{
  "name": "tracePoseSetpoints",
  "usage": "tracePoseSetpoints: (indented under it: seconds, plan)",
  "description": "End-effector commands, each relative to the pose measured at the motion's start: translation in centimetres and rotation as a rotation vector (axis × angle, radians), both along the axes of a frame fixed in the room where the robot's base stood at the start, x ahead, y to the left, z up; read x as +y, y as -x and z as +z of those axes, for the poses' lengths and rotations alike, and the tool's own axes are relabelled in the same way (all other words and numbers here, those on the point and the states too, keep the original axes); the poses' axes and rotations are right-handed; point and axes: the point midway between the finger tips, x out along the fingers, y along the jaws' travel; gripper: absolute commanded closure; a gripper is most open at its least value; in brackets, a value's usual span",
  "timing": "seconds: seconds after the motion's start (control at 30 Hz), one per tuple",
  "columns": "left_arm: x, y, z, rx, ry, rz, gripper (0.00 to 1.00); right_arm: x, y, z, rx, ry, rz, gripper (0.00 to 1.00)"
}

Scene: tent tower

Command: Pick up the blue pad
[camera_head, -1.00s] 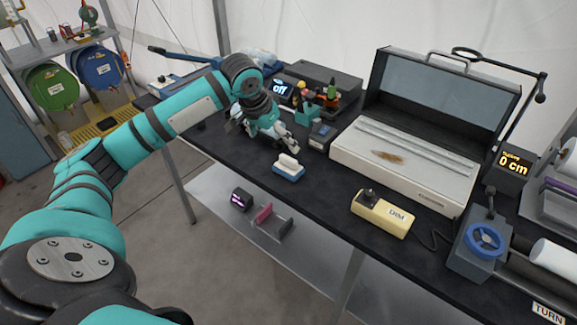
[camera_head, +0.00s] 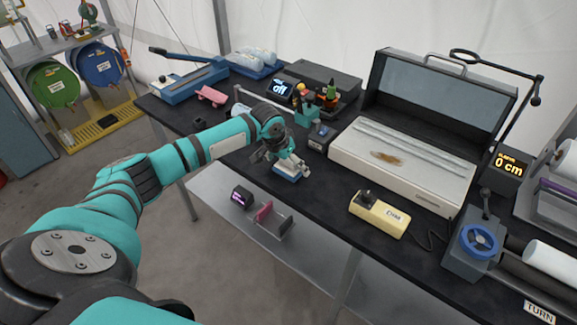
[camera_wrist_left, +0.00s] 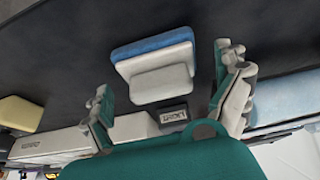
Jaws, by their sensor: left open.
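The blue pad (camera_head: 288,178), a small block with a white upper part and a blue base, sits on the black tabletop near its front edge. In the head view my left gripper partly hides it. In the left wrist view the pad (camera_wrist_left: 143,47) shows its blue edge, its white body and a smaller white raised piece. My left gripper (camera_head: 283,160) is open over the pad. In the left wrist view the fingers of the gripper (camera_wrist_left: 168,92) stand apart, one on each side of the raised piece, with nothing visibly held. My right gripper is not in view.
A yellow box (camera_head: 378,215) lies to the right of the pad. A long white open-lidded case (camera_head: 400,172) stands behind it. The dark tabletop between pad and yellow box is clear.

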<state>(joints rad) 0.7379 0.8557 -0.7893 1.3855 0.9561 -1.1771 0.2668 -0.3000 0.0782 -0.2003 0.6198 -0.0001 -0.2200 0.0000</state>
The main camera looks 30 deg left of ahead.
Motion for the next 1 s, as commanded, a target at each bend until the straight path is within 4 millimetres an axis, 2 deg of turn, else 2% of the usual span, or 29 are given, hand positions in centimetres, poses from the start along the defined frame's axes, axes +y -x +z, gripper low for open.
tracePoseSetpoints:
  seconds: [0.2,0.63,0.8,0.83,0.87,1.0]
  plan:
    - [0.01,-0.02,-0.05,0.0,0.0,-0.001,0.01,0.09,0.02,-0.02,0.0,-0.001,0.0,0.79]
    - [0.0,-0.01,-0.02,0.0,0.0,0.0,0.57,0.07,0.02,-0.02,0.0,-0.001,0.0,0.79]
    - [0.0,-0.01,-0.01,0.0,0.0,0.0,0.58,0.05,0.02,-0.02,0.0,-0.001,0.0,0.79]
    - [0.0,-0.01,0.0,0.0,0.0,0.0,0.58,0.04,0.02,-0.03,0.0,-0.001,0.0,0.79]
    - [0.0,0.0,0.02,0.0,0.0,-0.001,0.64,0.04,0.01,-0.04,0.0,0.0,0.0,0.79]
    - [0.0,-0.03,0.5,0.0,0.0,-0.001,0.65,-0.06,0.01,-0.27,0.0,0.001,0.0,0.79]
